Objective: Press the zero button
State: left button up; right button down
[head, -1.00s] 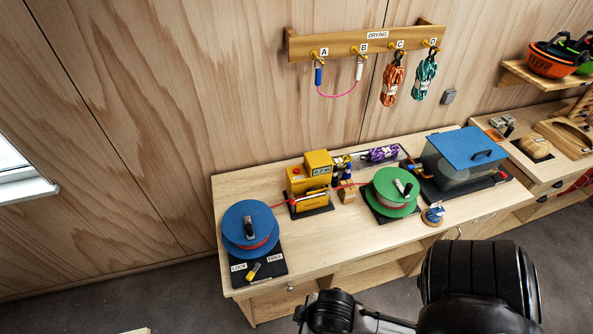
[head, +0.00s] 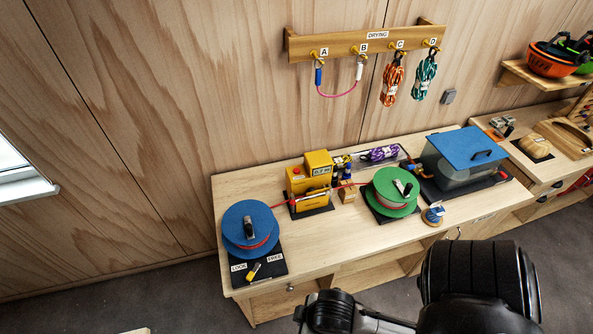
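A yellow machine (head: 318,172) with a small display stands on the bench, left of its middle. A small red button (head: 297,170) shows on its left part; I can read no "zero" label on it. A red rope runs through the machine from a blue reel (head: 247,219) on the left to a green reel (head: 381,190) on the right. Neither gripper is in view. Only dark and grey links of my own arm show at the bottom right, apart from the machine in the picture.
The bench (head: 318,240) has a clear strip in front of the machine. A lidded clear box (head: 457,168) and a purple rope bundle (head: 381,154) stand to the right.

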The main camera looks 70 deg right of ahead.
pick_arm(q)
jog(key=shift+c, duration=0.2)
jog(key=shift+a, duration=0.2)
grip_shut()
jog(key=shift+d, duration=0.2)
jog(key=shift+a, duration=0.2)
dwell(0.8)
